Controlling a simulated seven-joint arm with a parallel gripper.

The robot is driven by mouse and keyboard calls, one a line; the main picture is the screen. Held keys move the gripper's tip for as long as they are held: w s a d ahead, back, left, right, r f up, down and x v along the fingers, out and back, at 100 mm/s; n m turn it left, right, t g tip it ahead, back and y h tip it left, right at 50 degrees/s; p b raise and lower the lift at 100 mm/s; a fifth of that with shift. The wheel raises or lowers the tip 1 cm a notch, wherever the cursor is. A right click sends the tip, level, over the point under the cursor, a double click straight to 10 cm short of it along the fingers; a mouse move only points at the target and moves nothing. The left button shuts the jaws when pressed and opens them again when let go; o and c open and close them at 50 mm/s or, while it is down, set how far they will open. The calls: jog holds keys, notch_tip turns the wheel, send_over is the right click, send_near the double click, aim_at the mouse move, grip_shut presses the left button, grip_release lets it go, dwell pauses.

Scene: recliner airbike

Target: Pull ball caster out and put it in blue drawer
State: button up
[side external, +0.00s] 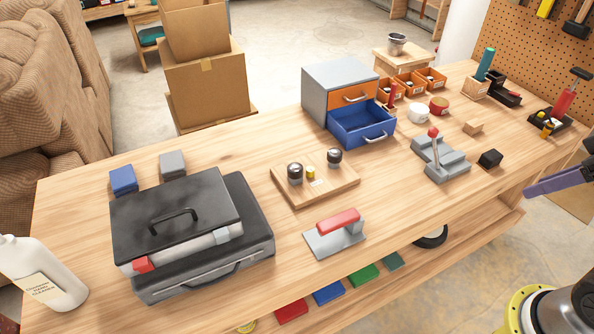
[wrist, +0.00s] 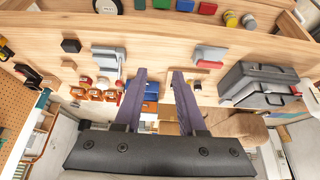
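Two dark, shiny ball casters, a left one (side external: 295,173) and a right one (side external: 334,157), stand on a wooden board (side external: 322,192) in the side view. A small yellow piece (side external: 311,173) sits between them. The blue drawer (side external: 365,124) is pulled open below a shut orange drawer (side external: 352,95) in a grey cabinet (side external: 314,94). My gripper (wrist: 160,71) is open with nothing between its purple fingers in the wrist view. In the side view only part of it shows at the right edge, well away from the board. The casters are not clear in the wrist view.
A grey lever fixture (side external: 440,160) and a black block (side external: 490,159) stand on the bench's right half. A red-handled tool (side external: 336,230) lies in front of the board. A black toolbox (side external: 185,235) is at left. Orange bins (side external: 410,84) stand behind the drawer.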

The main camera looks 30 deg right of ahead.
dwell(0.3)
jog(key=o, duration=0.5)
jog(key=shift+n, duration=0.3)
jog(key=shift+o, duration=1.2)
jog(key=shift+n+t, duration=0.6)
jog(key=shift+n, duration=0.1)
jog(key=w+r, duration=0.2)
jog(key=r, duration=0.1)
jog(key=shift+w+a+r, duration=0.35)
jog(key=shift+w+r, duration=0.05)
jog(key=w+a+r+n+y, duration=0.1)
jog(key=w+r+n, duration=0.1)
jog(key=w+r, duration=0.3)
jog(key=n+g+y, duration=0.2)
jog(key=n+g, duration=0.2)
jog(key=n, duration=0.1)
send_over(295, 166)
jog(key=s+d, duration=0.3)
jog(key=d, duration=0.1)
notch_tip(295, 166, down, 20)
jog(key=f, duration=0.1)
jog(key=x, duration=1.2)
jog(key=shift+w+a+f, duration=0.1)
jog(key=shift+a+f, duration=0.15)
jog(key=shift+a, duration=0.2)
